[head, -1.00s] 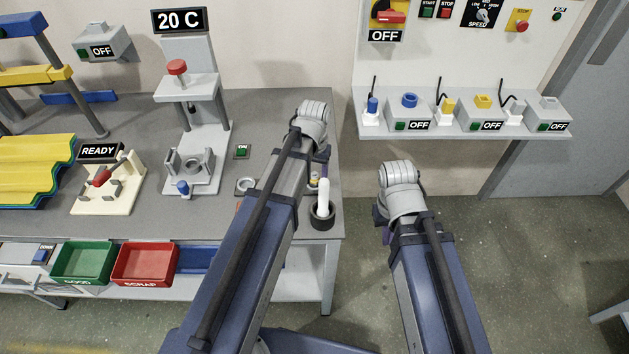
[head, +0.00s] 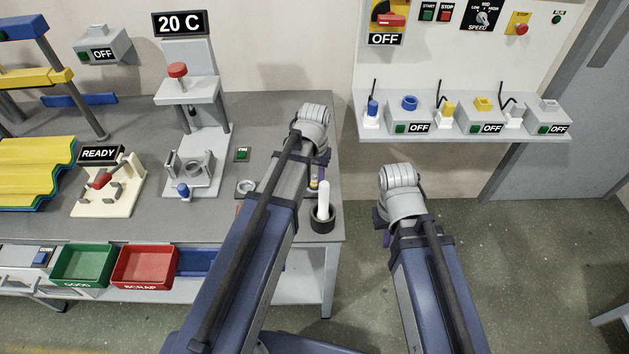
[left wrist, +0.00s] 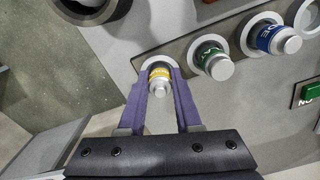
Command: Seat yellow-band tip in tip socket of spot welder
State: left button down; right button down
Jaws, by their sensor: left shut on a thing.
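The yellow-band tip (left wrist: 159,84) stands in an end hole of a grey rack (left wrist: 182,50), in the left wrist view. My left gripper (left wrist: 160,80) is shut on it, a purple finger on either side. In the head view, my left gripper (head: 321,174) is at the table's right end, largely hidden by its own arm. A green-band tip (left wrist: 212,62) and a blue-band tip (left wrist: 277,40) stand in the same rack. My right gripper (head: 383,226) is over the floor right of the table, mostly hidden. I cannot tell which machine is the spot welder; its tip socket is not identifiable.
A white rod stands in a black cup (head: 322,222) near the table's right edge. A press-like stand (head: 196,150) with a "20 C" display is left of my left arm. A "READY" fixture (head: 108,190) is further left. Red (head: 145,265) and green (head: 83,264) bins hang in front.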

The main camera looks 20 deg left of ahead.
aim_at(314, 176)
pick_arm(q)
jog(key=shift+r, duration=0.1)
notch_tip(314, 176, up, 10)
jog(key=p, duration=1)
